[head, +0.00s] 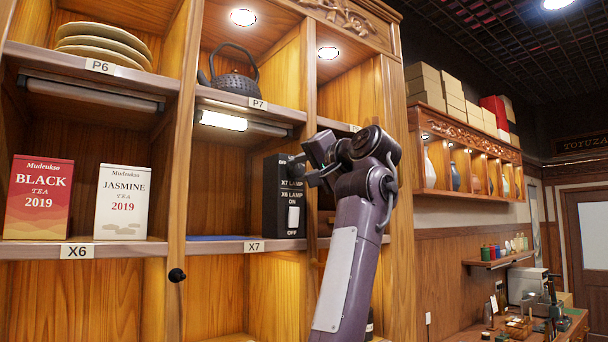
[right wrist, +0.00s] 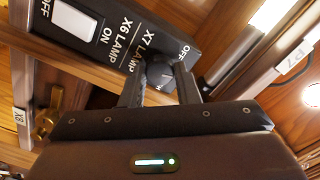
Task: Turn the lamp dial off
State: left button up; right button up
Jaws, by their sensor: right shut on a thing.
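The black lamp box (head: 270,200) stands on the X7 shelf, lettered X7 LAMP and X6 LAMP. The black round dial (right wrist: 160,74) sits on its face beside the X7 LAMP lettering, with an OFF mark near it. My right gripper (head: 303,170) reaches the box's upper part; in the right wrist view its two fingers close on the dial from both sides. The dial's pointer direction cannot be told. A white rocker switch (head: 293,217) is lower on the box. The X7 lamp (head: 222,121) under the shelf above glows white. My left gripper is not in view.
The X6 lamp bar (head: 90,93) looks unlit. Black tea (head: 39,197) and jasmine tea (head: 122,201) boxes stand on the X6 shelf. A kettle (head: 232,85) and stacked plates (head: 102,45) are above. A wooden post (head: 183,150) divides the bays.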

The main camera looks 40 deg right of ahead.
jog(key=n+b, duration=0.1)
jog(key=n, duration=0.3)
jog(key=shift+n, duration=0.3)
jog(key=shift+r+n+b, duration=0.15)
jog(key=shift+n+b, duration=0.35)
jog(key=shift+n, duration=1.4)
jog(key=shift+s, duration=0.1)
jog(key=o, duration=1)
jog(key=shift+c, duration=0.2)
jog(key=shift+s+f+b, duration=0.25)
jog(key=shift+s+b, duration=0.1)
jog(key=shift+b, duration=0.1)
jog(key=s+b, duration=0.3)
jog(key=s, duration=0.3)
jog(key=shift+s+a+r, duration=0.15)
jog(key=shift+s+a, duration=0.25)
